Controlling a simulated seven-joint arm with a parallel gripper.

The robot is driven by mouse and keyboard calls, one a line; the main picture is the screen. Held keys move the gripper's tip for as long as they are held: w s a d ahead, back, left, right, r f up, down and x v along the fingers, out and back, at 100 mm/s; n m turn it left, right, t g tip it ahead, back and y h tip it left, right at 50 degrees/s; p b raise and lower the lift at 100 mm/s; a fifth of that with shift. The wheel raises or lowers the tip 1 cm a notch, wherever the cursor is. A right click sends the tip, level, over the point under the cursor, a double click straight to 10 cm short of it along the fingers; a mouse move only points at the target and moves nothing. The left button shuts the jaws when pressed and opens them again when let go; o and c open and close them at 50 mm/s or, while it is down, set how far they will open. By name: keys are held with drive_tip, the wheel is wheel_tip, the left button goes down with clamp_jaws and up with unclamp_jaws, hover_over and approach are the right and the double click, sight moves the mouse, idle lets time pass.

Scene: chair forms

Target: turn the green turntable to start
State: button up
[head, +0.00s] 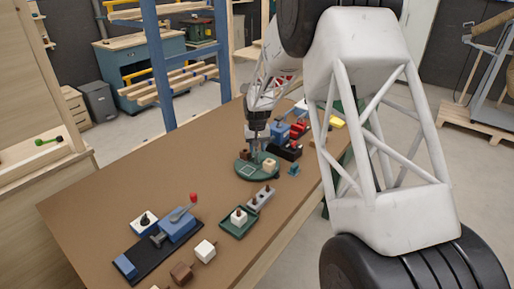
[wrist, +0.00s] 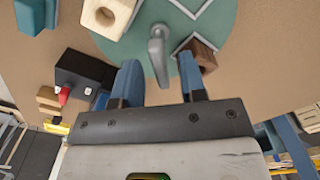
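The green turntable (head: 243,173) lies on the brown table, with pale square outlines on its top. It also shows at the top of the wrist view (wrist: 222,18). A grey handle (wrist: 158,50) stands on it. A light wooden block with a hole (head: 270,163) and a dark brown block (wrist: 203,56) sit on it near its rim. My gripper (wrist: 161,78) is over the turntable's near edge in the wrist view. Its two blue fingers are open and apart, one on each side of the handle's line. I cannot tell how far the handle reaches between them.
A black-and-blue box with a red knob (wrist: 82,78) stands close beside my gripper. A green tray with a white block (head: 238,224), a grey holed bar (head: 261,198) and a blue fixture with a red-tipped lever (head: 178,224) are nearer.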

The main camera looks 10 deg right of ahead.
drive_tip(key=shift+r, duration=0.1)
drive_tip(key=shift+r, duration=3.8)
